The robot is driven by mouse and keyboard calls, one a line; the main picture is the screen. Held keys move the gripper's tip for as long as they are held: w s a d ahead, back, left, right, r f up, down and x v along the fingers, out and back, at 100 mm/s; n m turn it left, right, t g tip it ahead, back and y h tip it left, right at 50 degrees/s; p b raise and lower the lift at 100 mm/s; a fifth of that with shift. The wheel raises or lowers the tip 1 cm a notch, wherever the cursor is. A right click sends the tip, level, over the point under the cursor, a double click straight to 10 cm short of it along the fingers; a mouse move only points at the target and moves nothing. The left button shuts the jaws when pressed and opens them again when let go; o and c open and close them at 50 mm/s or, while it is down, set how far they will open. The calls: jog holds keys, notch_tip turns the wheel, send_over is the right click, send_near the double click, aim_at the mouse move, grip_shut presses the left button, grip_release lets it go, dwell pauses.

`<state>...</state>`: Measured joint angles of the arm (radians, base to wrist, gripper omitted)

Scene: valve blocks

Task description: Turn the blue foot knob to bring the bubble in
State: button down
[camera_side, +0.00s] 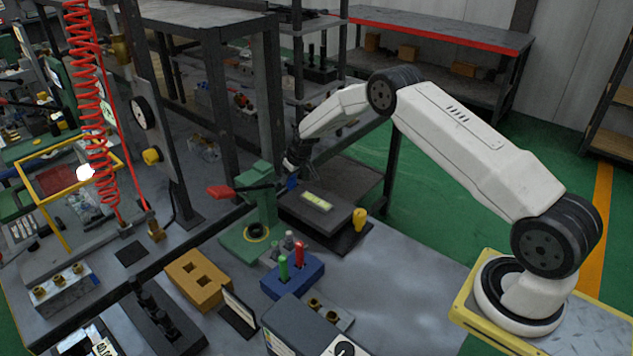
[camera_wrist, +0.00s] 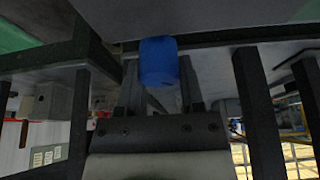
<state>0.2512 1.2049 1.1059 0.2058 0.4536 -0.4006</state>
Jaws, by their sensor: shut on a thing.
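The blue foot knob (camera_side: 292,183) sits at the far left corner of a dark grey levelling plate (camera_side: 336,205). A yellow-green bubble vial (camera_side: 317,201) lies on top of the plate; the bubble inside is too small to make out. A yellow foot knob (camera_side: 359,218) is at the plate's right side. My gripper (camera_side: 291,168) comes down at the plate's far left edge, by the blue knob. In the wrist view, the blue knob (camera_wrist: 159,62) stands between the two fingers of my gripper (camera_wrist: 160,75), which are shut on it. The fingertips are partly hidden.
A green press with a red handle (camera_side: 262,205) stands close on the left of the plate. A blue block with red and green pegs (camera_side: 292,275) and an orange block (camera_side: 198,278) are nearer. Dark frame posts (camera_side: 268,90) rise behind my gripper.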

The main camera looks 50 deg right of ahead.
jog(key=shift+s+f+m+g+h, duration=0.15)
jog(key=shift+m+h, duration=0.3)
jog(key=shift+m, duration=0.7)
jog(key=shift+w+r+m+g+h, duration=0.15)
jog(key=shift+m+h, duration=0.3)
jog(key=shift+m, duration=0.7)
jog(key=shift+s+f, duration=0.1)
jog(key=shift+c, duration=1.1)
grip_release()
jog(key=shift+r, duration=0.2)
jog(key=v, duration=0.7)
jog(key=shift+r, duration=0.2)
jog(key=shift+s+a, duration=0.1)
jog(key=shift+s, duration=0.05)
